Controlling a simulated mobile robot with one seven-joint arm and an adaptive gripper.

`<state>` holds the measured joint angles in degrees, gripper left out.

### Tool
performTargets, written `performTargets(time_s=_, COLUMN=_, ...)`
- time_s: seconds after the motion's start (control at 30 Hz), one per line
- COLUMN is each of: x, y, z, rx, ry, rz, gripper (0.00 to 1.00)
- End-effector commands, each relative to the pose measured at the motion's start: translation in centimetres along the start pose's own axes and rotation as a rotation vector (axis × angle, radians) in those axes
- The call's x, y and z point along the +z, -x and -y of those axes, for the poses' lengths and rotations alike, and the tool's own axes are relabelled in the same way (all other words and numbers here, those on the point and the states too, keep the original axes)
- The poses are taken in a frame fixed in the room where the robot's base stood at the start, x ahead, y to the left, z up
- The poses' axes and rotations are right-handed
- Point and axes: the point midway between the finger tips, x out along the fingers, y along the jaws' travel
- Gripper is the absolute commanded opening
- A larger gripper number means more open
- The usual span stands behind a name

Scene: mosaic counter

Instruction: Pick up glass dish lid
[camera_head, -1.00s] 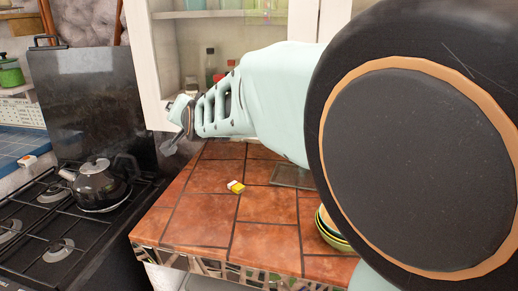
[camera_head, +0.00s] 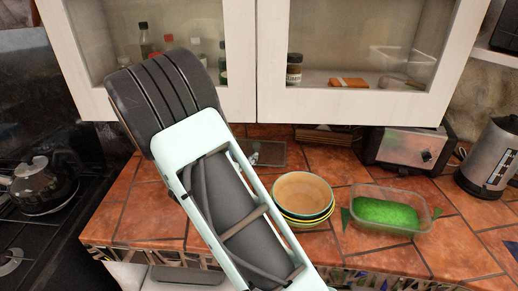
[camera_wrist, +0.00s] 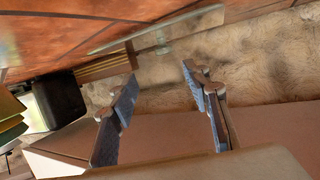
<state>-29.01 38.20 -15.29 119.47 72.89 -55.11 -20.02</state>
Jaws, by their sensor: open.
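The glass dish lid (camera_head: 272,153) looks like a flat, clear grey rectangle on the tiled counter behind the bowls. My arm partly hides it in the head view. In the wrist view a pale, clear edge, likely the lid (camera_wrist: 122,38), lies against the counter beyond the fingertips. My gripper (camera_wrist: 160,76) is open, with nothing between its two fingers, and is apart from the lid. In the head view my arm hides most of the gripper.
Stacked bowls (camera_head: 303,194) and a clear container with green contents (camera_head: 386,213) stand to the right. A toaster (camera_head: 405,149), a wooden block (camera_head: 327,136) and a kettle (camera_head: 489,157) are at the back. Wall cabinets (camera_head: 354,105) overhang the counter.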

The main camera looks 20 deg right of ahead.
Motion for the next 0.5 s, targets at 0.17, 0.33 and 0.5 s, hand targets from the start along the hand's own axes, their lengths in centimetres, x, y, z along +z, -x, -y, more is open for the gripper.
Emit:
performTargets(time_s=0.17, x=0.0, y=-3.0, z=-0.2, rx=0.008, ry=-0.002, rz=-0.001, gripper=0.44)
performTargets(time_s=0.33, x=0.0, y=-4.9, z=-0.1, rx=0.005, ry=-0.002, rz=-0.001, gripper=0.44)
performTargets(time_s=0.5, x=0.1, y=-6.1, z=0.2, rx=0.003, ry=-0.001, rz=-0.001, gripper=0.44)
